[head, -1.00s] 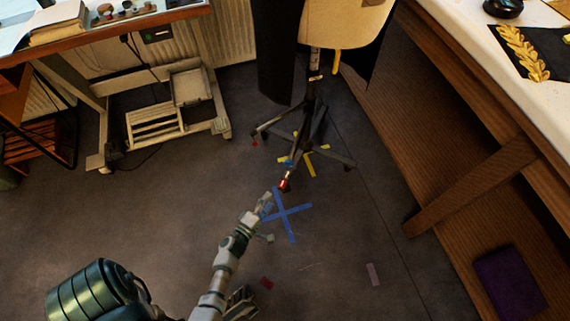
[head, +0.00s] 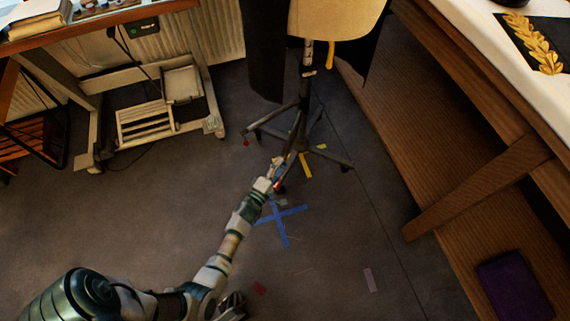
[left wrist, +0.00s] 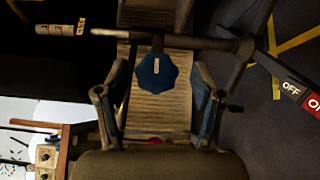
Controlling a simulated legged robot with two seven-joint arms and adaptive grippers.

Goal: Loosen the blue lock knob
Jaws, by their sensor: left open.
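The blue lock knob (left wrist: 157,77) shows in the left wrist view, on the dark post of the stand (left wrist: 185,40). In the head view the stand (head: 305,90) holds up a cream dress form (head: 335,18), and the knob is hidden or too small to make out. My left gripper (left wrist: 160,92) is open, with one finger on each side of the knob in the picture; I cannot tell whether either touches it. In the head view my left gripper (head: 277,172) reaches to the lower part of the stand.
The stand's legs (head: 335,157) spread over the dark floor. A blue tape cross (head: 280,214) and yellow tape (head: 305,164) mark the floor. A wooden bench (head: 470,190) stands at right, a sewing table (head: 100,32) at upper left.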

